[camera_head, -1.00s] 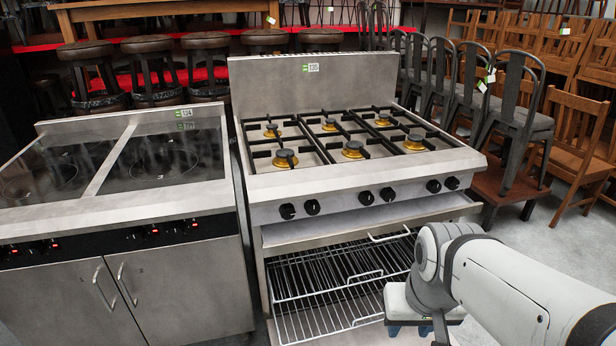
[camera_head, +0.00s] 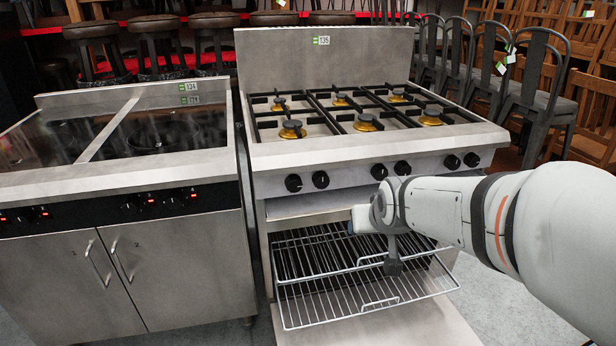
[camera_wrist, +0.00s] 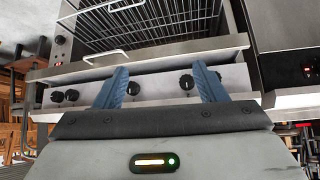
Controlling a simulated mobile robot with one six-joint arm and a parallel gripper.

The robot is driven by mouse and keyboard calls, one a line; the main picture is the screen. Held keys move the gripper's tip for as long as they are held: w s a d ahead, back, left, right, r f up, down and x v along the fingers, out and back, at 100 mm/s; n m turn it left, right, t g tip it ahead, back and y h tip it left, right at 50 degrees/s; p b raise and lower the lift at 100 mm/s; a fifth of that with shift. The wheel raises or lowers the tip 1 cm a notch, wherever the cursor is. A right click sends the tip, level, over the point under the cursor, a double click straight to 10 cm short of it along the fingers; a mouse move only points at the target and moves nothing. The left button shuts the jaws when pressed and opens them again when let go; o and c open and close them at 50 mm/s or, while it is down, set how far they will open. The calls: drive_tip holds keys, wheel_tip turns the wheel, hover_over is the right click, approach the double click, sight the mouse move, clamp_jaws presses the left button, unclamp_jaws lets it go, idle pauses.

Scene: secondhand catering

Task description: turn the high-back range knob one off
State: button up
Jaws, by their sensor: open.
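The high-back range (camera_head: 318,75) is steel, with a gas hob and a row of black knobs on its front panel. The leftmost knob (camera_head: 293,183) has a second knob (camera_head: 320,180) close beside it. No number shows on the knobs, and their settings are too small to read. My gripper (camera_head: 362,220) is in front of the range, below the middle knobs, its fingers mostly hidden. In the wrist view my gripper (camera_wrist: 160,72) shows two blue fingers spread apart, empty. One knob (camera_wrist: 186,82) lies between them, near the right finger; another (camera_wrist: 217,75) is by that finger.
Wire racks (camera_head: 350,270) jut out below the panel, close under my gripper. An induction range (camera_head: 110,225) with red indicator lights stands to the left, across a narrow gap. Dark metal chairs (camera_head: 535,90) stand behind at right. Bare floor (camera_head: 520,310) shows at lower right.

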drive_tip(key=w+a+f+n+t+y+b, duration=0.1)
drive_tip(key=w+a+f+t+b, duration=0.1)
drive_tip(key=w+a+f+b, duration=0.3)
drive_tip(key=w+a+f+t+y+b, duration=0.1)
drive_tip(key=w+a+f+t+b, duration=0.15)
drive_tip(key=w, duration=0.55)
drive_tip(key=n+t+y+b, duration=0.2)
drive_tip(key=t+y+b, duration=0.25)
drive_tip(key=b, duration=0.35)
approach(296, 186)
drive_tip(key=w+a, duration=0.2)
drive_tip(key=shift+h, duration=0.45)
drive_tip(key=x, duration=0.3)
drive_tip(key=b+x, duration=0.1)
drive_tip(key=x, duration=0.2)
drive_tip(key=shift+w+d+r+b, duration=0.1)
drive_tip(key=shift+w+b, duration=0.2)
drive_tip(key=shift+w, duration=0.1)
drive_tip(key=shift+d, duration=0.1)
drive_tip(key=c, duration=1)
